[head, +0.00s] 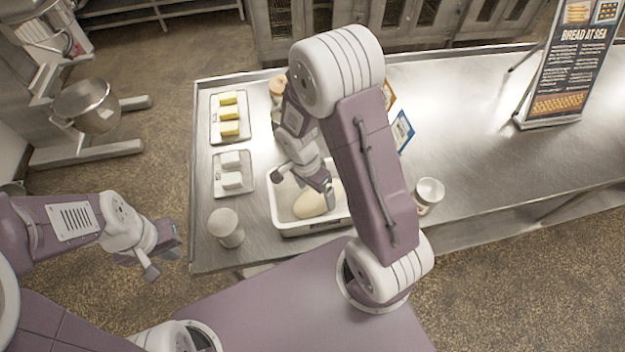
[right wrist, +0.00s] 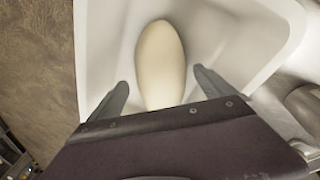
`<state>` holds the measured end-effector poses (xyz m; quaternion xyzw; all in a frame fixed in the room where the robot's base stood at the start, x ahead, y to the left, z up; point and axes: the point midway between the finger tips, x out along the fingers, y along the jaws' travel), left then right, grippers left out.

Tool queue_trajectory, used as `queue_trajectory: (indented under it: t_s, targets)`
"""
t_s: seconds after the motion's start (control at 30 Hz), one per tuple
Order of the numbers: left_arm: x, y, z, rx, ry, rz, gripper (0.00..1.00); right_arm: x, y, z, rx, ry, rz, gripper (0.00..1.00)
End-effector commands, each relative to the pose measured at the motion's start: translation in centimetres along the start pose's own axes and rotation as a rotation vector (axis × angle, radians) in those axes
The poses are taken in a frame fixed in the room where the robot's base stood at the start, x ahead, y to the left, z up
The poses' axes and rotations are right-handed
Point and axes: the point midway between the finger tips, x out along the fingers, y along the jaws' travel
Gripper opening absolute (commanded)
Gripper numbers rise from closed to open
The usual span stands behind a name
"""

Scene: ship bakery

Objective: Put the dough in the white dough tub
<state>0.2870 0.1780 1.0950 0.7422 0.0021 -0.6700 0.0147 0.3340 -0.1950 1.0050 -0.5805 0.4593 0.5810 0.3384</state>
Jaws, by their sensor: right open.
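The dough (head: 310,203) is a pale, smooth oval loaf. It lies inside the white dough tub (head: 284,231), near the tub's front side, in the head view. In the right wrist view the dough (right wrist: 160,60) lies between the fingers, and the tub wall (right wrist: 262,25) shows around it. My right gripper (right wrist: 158,92) is open, with a gap on each side of the dough. In the head view my right gripper (head: 305,183) is over the tub, and my arm hides part of the tub. My left gripper (head: 165,257) hangs left of the table, empty; its finger opening is unclear.
The steel table (head: 470,130) holds a tray with yellow blocks (head: 229,113), a tray with white blocks (head: 232,176), a pale canister (head: 226,228) left of the tub and a cup (head: 429,192) right of it. A sign (head: 572,60) stands at the far right.

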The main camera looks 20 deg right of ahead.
Motion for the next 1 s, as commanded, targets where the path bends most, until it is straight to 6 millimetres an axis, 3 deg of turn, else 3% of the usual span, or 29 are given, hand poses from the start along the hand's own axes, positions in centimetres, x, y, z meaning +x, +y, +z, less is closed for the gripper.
queue_trajectory:
  t_s: [0.2,0.33,0.5,0.67,0.77,1.0]
  targets:
    - [-0.2,0.0,0.0,0.000,0.000,0.000,0.00,-5.4,-0.2,0.0,-0.002,0.002,-0.007,0.93]
    - [-0.2,0.0,0.0,0.000,0.000,0.000,0.00,-7.8,-0.1,0.0,-0.002,0.001,-0.005,0.93]
    - [-0.2,0.0,0.0,0.000,0.000,0.000,0.00,-9.3,0.0,0.1,-0.002,-0.001,-0.001,0.93]
    - [-0.2,0.0,0.0,0.000,0.000,0.000,0.00,-9.5,0.2,0.1,-0.025,-0.004,-0.004,0.93]
    - [-0.2,0.0,0.0,0.000,0.000,0.000,0.00,-9.4,1.1,0.5,-0.207,-0.022,-0.044,0.93]
    - [-0.2,0.0,0.0,0.000,0.000,0.000,0.00,-9.0,4.1,2.0,-0.912,0.019,-0.213,0.93]
